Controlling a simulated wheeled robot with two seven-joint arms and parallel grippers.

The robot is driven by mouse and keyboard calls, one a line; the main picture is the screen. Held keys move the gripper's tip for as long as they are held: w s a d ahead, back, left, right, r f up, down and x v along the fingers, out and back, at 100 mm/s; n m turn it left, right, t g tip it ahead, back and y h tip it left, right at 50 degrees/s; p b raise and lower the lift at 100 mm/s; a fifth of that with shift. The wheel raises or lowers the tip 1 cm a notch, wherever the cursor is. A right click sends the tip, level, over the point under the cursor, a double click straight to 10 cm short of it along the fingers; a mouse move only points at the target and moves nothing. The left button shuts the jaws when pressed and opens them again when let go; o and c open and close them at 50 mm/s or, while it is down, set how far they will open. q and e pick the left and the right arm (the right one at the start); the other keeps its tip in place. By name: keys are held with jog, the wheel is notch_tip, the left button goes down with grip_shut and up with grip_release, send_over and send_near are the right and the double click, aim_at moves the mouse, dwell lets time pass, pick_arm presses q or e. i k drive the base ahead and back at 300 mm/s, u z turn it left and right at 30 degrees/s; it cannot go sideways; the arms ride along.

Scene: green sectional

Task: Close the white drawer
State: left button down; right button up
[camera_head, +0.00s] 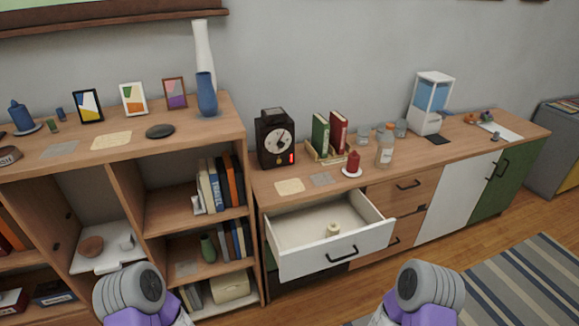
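The white drawer (338,257) is pulled out from the wooden cabinet, below the countertop near the middle of the view. Its dark handle (342,254) is on the front panel. A small cream-coloured object (333,230) lies inside. At the bottom edge, parts of my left arm show left of the drawer and parts of my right arm show right of it, both grey and purple. Neither gripper's fingers can be seen. Nothing of mine appears to touch the drawer.
The countertop (270,178) carries a dark clock (274,139), books (329,134), a red candle (353,163), bottles and a water dispenser (431,103). An open shelf unit (124,170) stands at left. A striped rug (520,285) lies on the floor at right.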

aim_at(296, 234)
jog(key=z, duration=1)
jog(key=i, duration=0.7)
jog(key=u, duration=0.45)
